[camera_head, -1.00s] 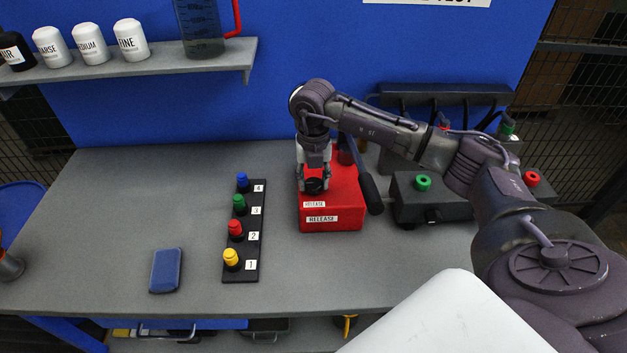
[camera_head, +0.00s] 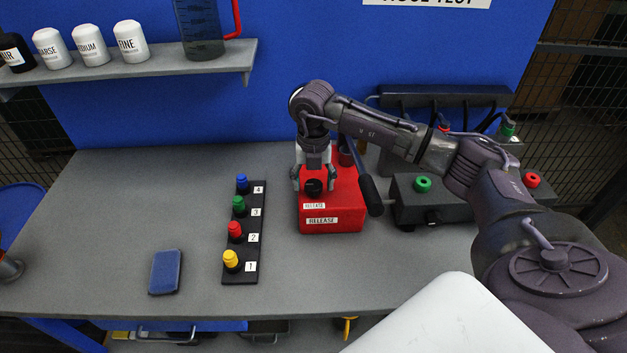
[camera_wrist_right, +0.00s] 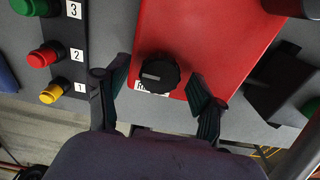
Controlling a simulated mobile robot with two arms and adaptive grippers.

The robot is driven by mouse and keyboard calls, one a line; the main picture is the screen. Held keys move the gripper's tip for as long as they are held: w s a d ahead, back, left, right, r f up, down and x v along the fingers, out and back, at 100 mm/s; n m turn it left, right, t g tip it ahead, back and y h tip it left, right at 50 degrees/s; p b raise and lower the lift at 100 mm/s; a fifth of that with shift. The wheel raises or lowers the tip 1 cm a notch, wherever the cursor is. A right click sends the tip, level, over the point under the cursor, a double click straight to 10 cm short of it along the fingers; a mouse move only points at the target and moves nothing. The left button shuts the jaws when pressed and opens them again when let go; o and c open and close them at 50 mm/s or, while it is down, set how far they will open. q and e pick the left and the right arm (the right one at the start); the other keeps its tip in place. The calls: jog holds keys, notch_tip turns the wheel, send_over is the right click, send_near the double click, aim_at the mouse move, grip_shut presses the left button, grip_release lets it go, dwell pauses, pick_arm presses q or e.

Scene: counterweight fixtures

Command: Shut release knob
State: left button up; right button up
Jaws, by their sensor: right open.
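The black release knob (camera_head: 313,187) sits on top of the red box (camera_head: 333,220), which has two RELEASE labels on its front part. In the right wrist view the knob (camera_wrist_right: 159,73) shows as a round dial with a light mark across it. My right gripper (camera_head: 314,184) is above the box, its two fingers spread to either side of the knob. In the right wrist view the open fingers (camera_wrist_right: 157,100) stand apart from the knob, with gaps on both sides. At the left picture edge, a small part of my left arm may show, but its fingers do not.
A black strip with several coloured pegs (camera_head: 241,232) lies left of the red box. A blue pad (camera_head: 165,271) lies further left. A black lever (camera_head: 370,191) stands by the box's right side. A dark box with a green knob (camera_head: 423,184) is to the right.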

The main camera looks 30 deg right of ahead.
aim_at(313, 184)
notch_tip(313, 184, up, 12)
dwell(0.6)
dwell(0.5)
